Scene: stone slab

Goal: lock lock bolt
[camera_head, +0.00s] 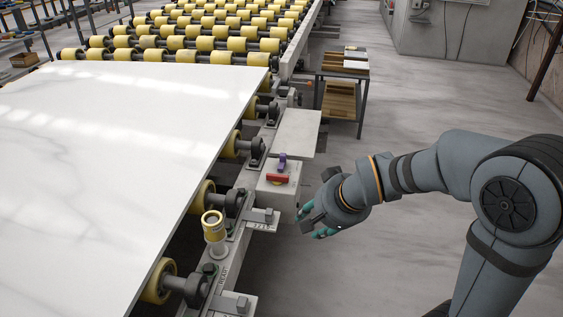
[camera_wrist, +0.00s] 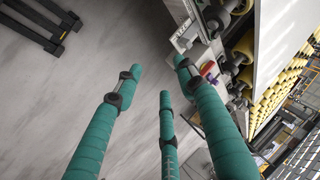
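A small lock fixture sits on top of a grey box (camera_head: 280,193) on the conveyor's side frame. It has a red bar (camera_head: 278,178) and an upright purple part (camera_head: 282,163) just behind it. I cannot tell which piece is the lock bolt, or whether it is locked. In the wrist view the red and purple parts (camera_wrist: 208,69) show beyond the right finger. My gripper (camera_head: 314,222) hangs to the right of the box, slightly lower in the picture and apart from it. Its three teal fingers (camera_wrist: 160,78) are spread, with nothing between them.
A large white slab (camera_head: 110,130) lies on yellow rollers (camera_head: 205,197) to the left. A yellow-capped post (camera_head: 213,225) stands on the frame nearer me. A small side table (camera_head: 343,72) stands behind. The floor (camera_head: 410,240) to the right is clear.

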